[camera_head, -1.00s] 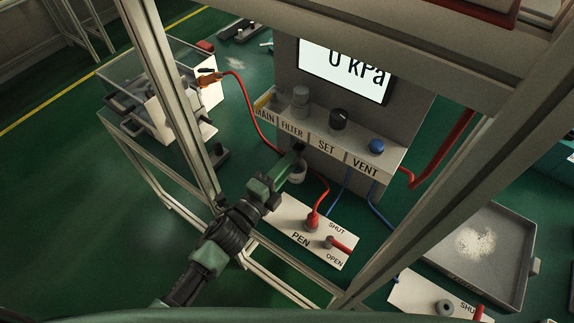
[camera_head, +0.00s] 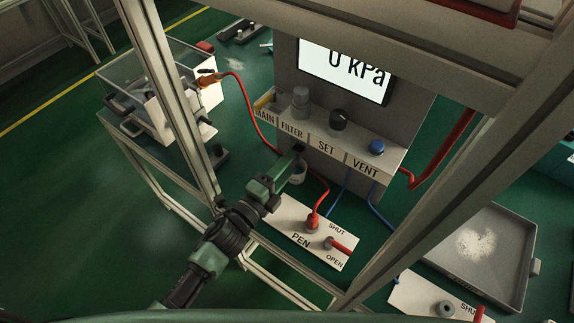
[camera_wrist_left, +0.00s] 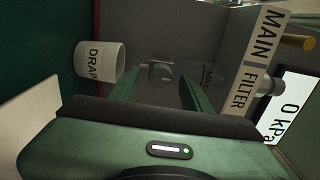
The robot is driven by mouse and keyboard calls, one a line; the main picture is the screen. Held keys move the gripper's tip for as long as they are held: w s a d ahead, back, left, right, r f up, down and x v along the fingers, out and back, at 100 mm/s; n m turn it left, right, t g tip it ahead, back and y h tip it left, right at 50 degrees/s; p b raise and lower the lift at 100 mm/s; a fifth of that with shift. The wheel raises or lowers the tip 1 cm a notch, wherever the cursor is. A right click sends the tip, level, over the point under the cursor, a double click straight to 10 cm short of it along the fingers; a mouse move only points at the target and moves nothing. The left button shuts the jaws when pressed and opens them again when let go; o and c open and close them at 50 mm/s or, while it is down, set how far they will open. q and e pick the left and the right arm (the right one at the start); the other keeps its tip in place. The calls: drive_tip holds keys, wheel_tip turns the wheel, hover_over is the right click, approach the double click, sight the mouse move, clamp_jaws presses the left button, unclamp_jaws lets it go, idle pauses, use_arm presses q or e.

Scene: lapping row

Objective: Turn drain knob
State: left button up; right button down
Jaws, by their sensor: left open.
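My left gripper (camera_head: 294,158) reaches under the panel shelf in the head view, below the FILTER and SET labels. In the left wrist view its two green fingers (camera_wrist_left: 160,92) are open and point ahead. A dark round knob-like part (camera_wrist_left: 160,74) shows beyond and between the fingertips; I take it for the drain knob, but it is dim and contact cannot be told. A white cup labelled DRAIN (camera_wrist_left: 98,62) stands to the left of the fingers; it shows partly behind the gripper in the head view (camera_head: 299,176). The knob is hidden there.
The labelled shelf (camera_head: 325,140) overhangs the fingers. Frame posts (camera_head: 170,100) stand beside my arm. A grey tray (camera_head: 520,240) is far right.

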use_arm(q)
drive_tip(key=b+v, duration=0.1)
drive_tip(key=v, duration=0.6)
drive_tip(key=shift+s+a, duration=0.15)
drive_tip(key=shift+s, duration=0.15)
drive_tip(key=shift+f, duration=0.1)
